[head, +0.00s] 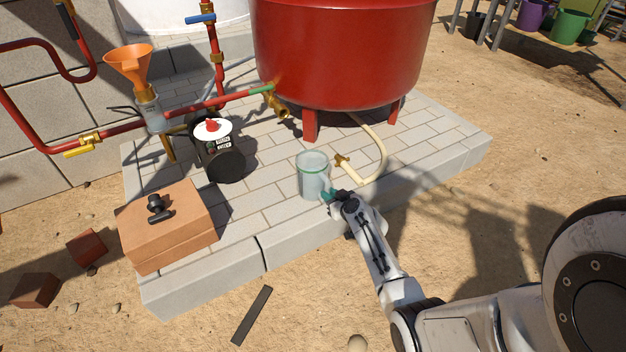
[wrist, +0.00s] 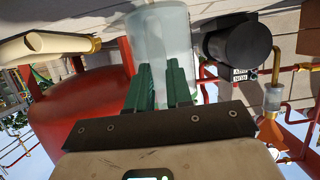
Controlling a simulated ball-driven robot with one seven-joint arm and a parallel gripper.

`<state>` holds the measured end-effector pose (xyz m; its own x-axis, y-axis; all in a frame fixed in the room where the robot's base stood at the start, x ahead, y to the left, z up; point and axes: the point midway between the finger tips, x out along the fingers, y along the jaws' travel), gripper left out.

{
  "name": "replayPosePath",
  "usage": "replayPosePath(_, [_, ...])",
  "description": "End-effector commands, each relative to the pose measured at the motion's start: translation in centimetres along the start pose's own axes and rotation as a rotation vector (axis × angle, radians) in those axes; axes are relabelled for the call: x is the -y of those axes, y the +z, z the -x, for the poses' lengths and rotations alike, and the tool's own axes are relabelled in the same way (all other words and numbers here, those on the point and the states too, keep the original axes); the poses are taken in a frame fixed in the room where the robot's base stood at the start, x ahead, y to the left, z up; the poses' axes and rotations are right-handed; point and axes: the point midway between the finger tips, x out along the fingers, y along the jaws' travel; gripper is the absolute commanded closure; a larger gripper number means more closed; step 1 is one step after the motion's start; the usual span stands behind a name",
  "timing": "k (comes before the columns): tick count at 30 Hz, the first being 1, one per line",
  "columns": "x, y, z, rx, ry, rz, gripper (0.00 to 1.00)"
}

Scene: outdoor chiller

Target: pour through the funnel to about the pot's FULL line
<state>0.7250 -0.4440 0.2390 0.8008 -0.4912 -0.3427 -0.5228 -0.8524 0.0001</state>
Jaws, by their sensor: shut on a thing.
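An orange funnel (head: 130,66) stands upright on the clear pot (head: 151,113) in the red pipework at the left. The pot's FULL line and level are too small to read. In the upside-down wrist view, the funnel (wrist: 270,132) and pot (wrist: 273,99) show at the right edge. My gripper (head: 331,196) is shut on the side of a translucent jug (head: 313,178) with a green rim. The jug is upright at the front of the paving, well right of the funnel; its contents are unclear. Green fingers of my gripper (wrist: 160,82) meet the jug (wrist: 160,40) in the wrist view.
A black canister (head: 223,163) with a white top stands between jug and funnel. A brown box (head: 168,228) with a black object on top sits front left. A red tank (head: 340,55) stands behind; a cream hose (head: 379,155) curves right of the jug.

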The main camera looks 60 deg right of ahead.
Motion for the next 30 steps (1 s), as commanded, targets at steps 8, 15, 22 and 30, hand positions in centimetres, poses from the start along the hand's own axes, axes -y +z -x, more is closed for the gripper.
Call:
replayPosePath(8, [-0.1,-0.9,0.2,-0.005,0.002,0.001,1.00])
replayPosePath(15, [-0.1,-2.4,0.7,-0.006,0.001,0.001,1.00])
replayPosePath(22, [-0.1,-3.9,1.2,-0.005,0.001,0.001,1.00])
replayPosePath(30, [-0.1,-5.5,1.9,-0.005,0.002,0.001,1.00])
